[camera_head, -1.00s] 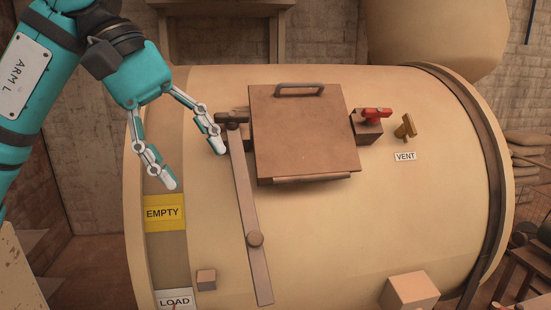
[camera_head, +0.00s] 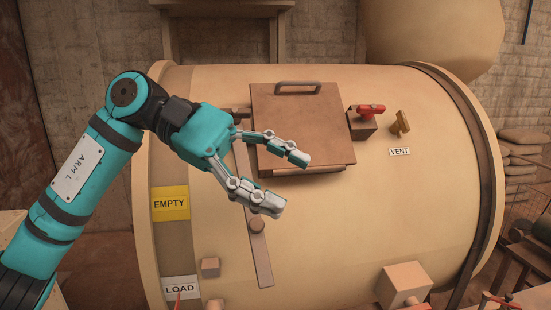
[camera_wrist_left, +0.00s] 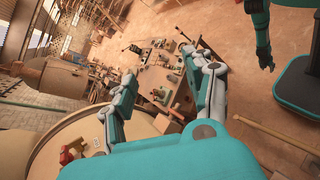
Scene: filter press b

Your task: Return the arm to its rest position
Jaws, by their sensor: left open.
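My left arm (camera_head: 85,172) comes in from the left in the head view. Its gripper (camera_head: 295,183) is open and empty, in front of the tan drum (camera_head: 370,215), with its fingers pointing right. In that view the fingers overlap the lower part of the square hatch (camera_head: 305,120) and the long lever bar (camera_head: 256,245). I cannot tell any contact with them. In the left wrist view the two fingers (camera_wrist_left: 163,100) are spread apart with nothing between them. My right gripper is not seen in the head view.
The drum carries a red-handled valve (camera_head: 371,109), a vent handle (camera_head: 400,124), an EMPTY label (camera_head: 170,203) and a LOAD label (camera_head: 180,288). A block (camera_head: 403,284) sticks out at lower right. The wrist view shows a cluttered workbench (camera_wrist_left: 160,80) and open floor (camera_wrist_left: 255,85).

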